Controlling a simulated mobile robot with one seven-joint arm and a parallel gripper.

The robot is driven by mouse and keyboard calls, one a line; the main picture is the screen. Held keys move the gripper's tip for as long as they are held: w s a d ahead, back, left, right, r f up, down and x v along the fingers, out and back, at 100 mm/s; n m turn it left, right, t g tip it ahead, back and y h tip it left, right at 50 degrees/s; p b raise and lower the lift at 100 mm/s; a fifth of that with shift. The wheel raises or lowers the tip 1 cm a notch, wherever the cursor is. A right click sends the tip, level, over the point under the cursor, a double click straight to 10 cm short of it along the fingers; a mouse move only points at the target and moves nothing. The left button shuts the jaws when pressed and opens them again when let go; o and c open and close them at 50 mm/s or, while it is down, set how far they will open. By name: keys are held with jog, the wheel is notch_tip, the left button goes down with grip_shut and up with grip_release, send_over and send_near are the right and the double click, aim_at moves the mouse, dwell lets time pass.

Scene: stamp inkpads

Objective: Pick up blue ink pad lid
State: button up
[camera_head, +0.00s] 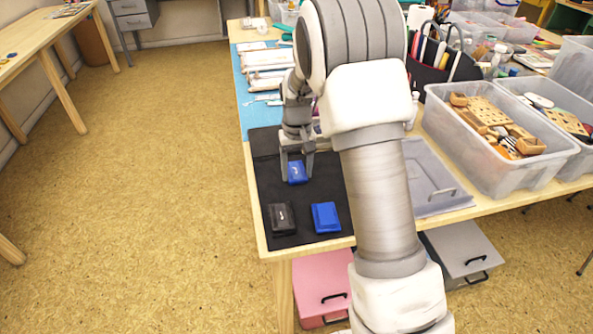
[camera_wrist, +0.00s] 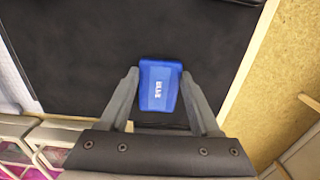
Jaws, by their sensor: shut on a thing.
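The blue ink pad lid (camera_head: 297,172) is between the fingers of my gripper (camera_head: 296,177), over the back part of the black mat (camera_head: 308,190). In the wrist view the lid (camera_wrist: 158,90) shows white lettering, and the fingers of my gripper (camera_wrist: 160,76) are shut on its two sides. I cannot tell how high it is above the mat. A second blue piece (camera_head: 326,217), apparently the blue ink pad, lies at the front right of the mat. A black ink pad (camera_head: 282,218) lies to its left.
A blue mat with white items (camera_head: 268,65) lies behind. To the right are a clear lid (camera_head: 430,178), a clear bin of wooden pieces (camera_head: 500,135) and a dark tool caddy (camera_head: 440,65). The table's left edge is close to the black mat.

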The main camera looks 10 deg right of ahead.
jog(key=r, duration=0.1)
jog(key=r+p, duration=0.1)
jog(key=r, duration=0.2)
jog(key=shift+s+d+r+p, duration=0.1)
jog(key=shift+d+r+p, duration=0.2)
jog(key=shift+d+r, duration=0.05)
jog(key=s+d+r+p, duration=0.2)
jog(key=s+d+r, duration=0.3)
jog(key=d, duration=0.5)
jog(key=m+p, duration=0.1)
jog(key=p, duration=0.4)
send_over(328, 220)
jog(key=shift+f, duration=0.85)
jog(key=shift+f, duration=0.1)
jog(key=shift+f+b, duration=2.05)
jog(key=shift+f, duration=0.65)
jog(key=shift+f+b, duration=0.3)
jog(key=shift+f, duration=0.3)
